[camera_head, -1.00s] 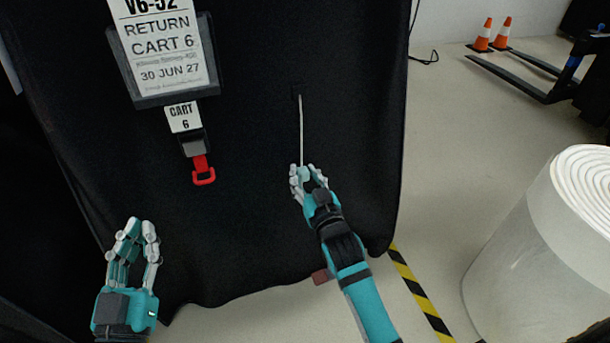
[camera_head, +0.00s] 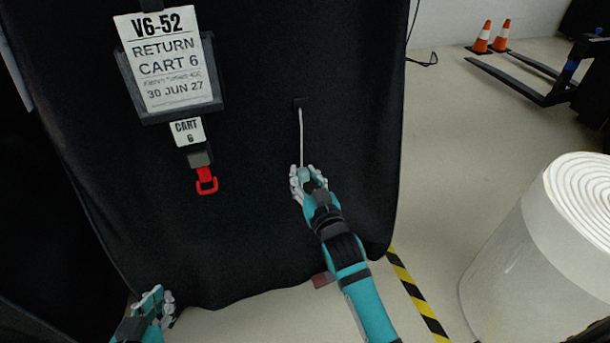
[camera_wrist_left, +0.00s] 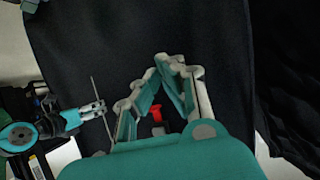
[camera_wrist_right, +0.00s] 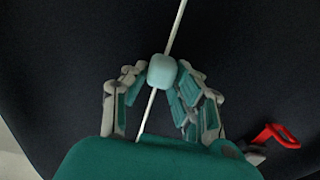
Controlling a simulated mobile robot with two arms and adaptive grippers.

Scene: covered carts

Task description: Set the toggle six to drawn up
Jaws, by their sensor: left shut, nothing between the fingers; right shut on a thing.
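A pale teal toggle (camera_head: 304,174) sits on a thin white cord (camera_head: 301,135) that hangs from a small dark tab (camera_head: 299,104) on the black cover. My right gripper (camera_head: 308,176) is shut on the toggle. In the right wrist view the toggle (camera_wrist_right: 162,71) is between the fingertips, and the cord (camera_wrist_right: 178,22) runs out above and below it. My left gripper (camera_head: 162,296) is shut and empty, low at the left in front of the cover; its closed fingers (camera_wrist_left: 172,64) fill the middle of the left wrist view.
The black cover (camera_head: 250,230) bears a placard (camera_head: 168,60) reading Return Cart 6, with a Cart 6 tag (camera_head: 187,132) and a red pull loop (camera_head: 206,182) under it. A large white roll (camera_head: 530,250) stands at right. Cones (camera_head: 490,37) and forks (camera_head: 520,75) are behind.

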